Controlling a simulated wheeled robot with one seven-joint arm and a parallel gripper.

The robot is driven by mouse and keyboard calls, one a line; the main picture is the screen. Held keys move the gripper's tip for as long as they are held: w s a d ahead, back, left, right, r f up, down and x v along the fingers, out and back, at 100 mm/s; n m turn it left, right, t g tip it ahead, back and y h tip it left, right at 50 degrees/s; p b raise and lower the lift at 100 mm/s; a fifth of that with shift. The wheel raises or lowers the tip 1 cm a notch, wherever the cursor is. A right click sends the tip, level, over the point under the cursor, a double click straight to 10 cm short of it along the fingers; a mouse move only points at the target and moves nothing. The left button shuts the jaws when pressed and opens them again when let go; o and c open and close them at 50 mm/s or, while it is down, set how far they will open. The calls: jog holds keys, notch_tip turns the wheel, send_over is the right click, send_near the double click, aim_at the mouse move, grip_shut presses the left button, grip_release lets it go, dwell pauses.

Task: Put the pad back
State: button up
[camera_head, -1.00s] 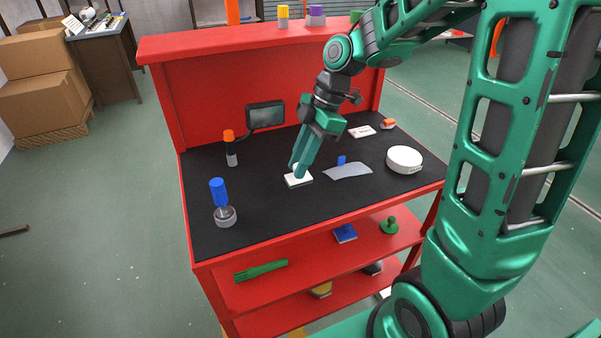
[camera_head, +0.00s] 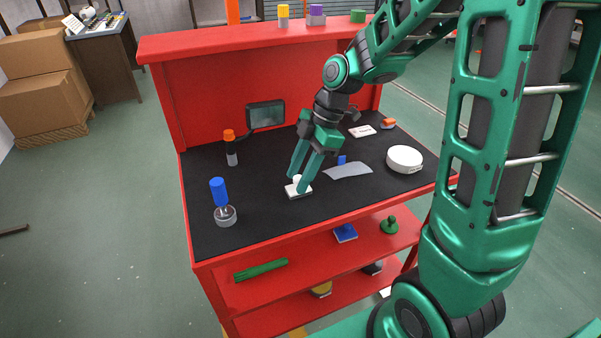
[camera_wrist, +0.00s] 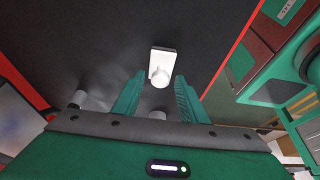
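A white pad (camera_head: 298,193) with a round white knob lies flat on the black worktop of the red cart. It also shows in the wrist view (camera_wrist: 157,55), knob toward me. My gripper (camera_head: 297,183) is just above the pad, fingers pointing down. In the wrist view my gripper (camera_wrist: 159,78) is open, with a finger to each side of the knob and clear gaps between. I cannot tell how far down the knob the fingertips reach. A blue pad (camera_head: 345,233) and a green pad (camera_head: 389,226) sit on the shelf below.
A green part (camera_head: 261,270) lies on the shelf.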

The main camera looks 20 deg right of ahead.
jog(key=shift+r, duration=0.1)
jog(key=v, duration=1.2)
jog(key=s+d+f+m+h, duration=0.2)
jog(key=s+d+m, duration=0.4)
jog(key=s+m, duration=0.5)
jog(key=s+d+f+m+h, duration=0.2)
jog(key=s+d+f+m, duration=0.2)
jog(key=s+d+m, duration=0.3)
jog(key=s+m, duration=0.5)
jog(key=m, duration=0.1)
jog(key=shift+s+d, duration=0.15)
jog(key=shift+s, duration=0.05)
jog(key=shift+f, duration=0.1)
jog(key=shift+w+f, duration=0.25)
jog(key=shift+w, duration=0.4)
